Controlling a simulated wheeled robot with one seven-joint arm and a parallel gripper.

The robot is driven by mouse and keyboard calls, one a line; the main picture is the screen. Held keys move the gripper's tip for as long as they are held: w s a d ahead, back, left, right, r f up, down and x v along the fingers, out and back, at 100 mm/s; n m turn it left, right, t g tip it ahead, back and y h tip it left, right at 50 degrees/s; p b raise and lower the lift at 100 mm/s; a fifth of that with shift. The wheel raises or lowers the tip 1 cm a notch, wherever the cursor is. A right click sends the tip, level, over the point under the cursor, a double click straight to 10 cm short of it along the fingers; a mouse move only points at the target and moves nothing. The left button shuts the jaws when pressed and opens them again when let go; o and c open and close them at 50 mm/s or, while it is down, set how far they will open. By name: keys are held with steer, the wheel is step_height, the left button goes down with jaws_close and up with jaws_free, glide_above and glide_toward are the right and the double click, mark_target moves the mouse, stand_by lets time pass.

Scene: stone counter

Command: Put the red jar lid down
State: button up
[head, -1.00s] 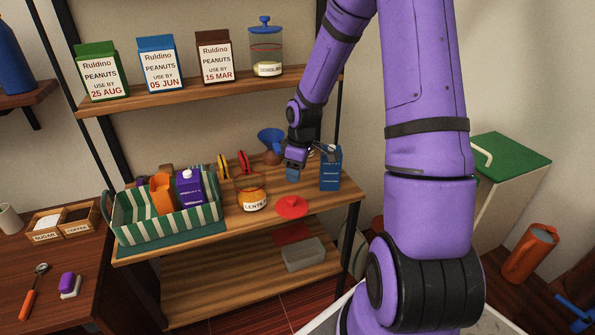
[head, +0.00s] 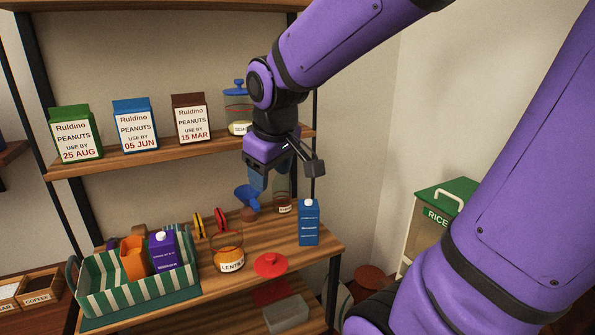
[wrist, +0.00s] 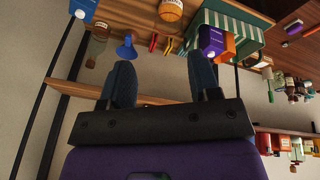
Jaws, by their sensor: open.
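The red jar lid (head: 270,265) lies on the wooden middle shelf (head: 285,243) near its front edge, knob up, to the right of the lentils jar (head: 228,256). Nothing holds it. My gripper (head: 270,182) is open and empty, raised above the back part of that shelf, well above the lid and apart from it. In the wrist view its two fingers (wrist: 162,80) stand spread with nothing between them. I cannot make out the lid in the wrist view.
A striped basket (head: 140,300) holds an orange thing and a purple carton. A blue funnel (head: 246,197) and a blue carton (head: 308,222) stand near my gripper. Peanut cartons (head: 135,127) and a blue-lidded jar (head: 237,115) line the upper shelf. A green-lidded rice bin (head: 440,215) is at right.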

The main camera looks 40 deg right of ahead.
steer(key=s+a+r+m, duration=0.1)
steer(key=s+r, duration=0.1)
steer(key=s, duration=0.3)
steer(key=s+a+r+m+t+y, duration=0.1)
steer(key=s+a+r, duration=0.1)
steer(key=s, duration=0.4)
steer(key=shift+r+t, duration=0.3)
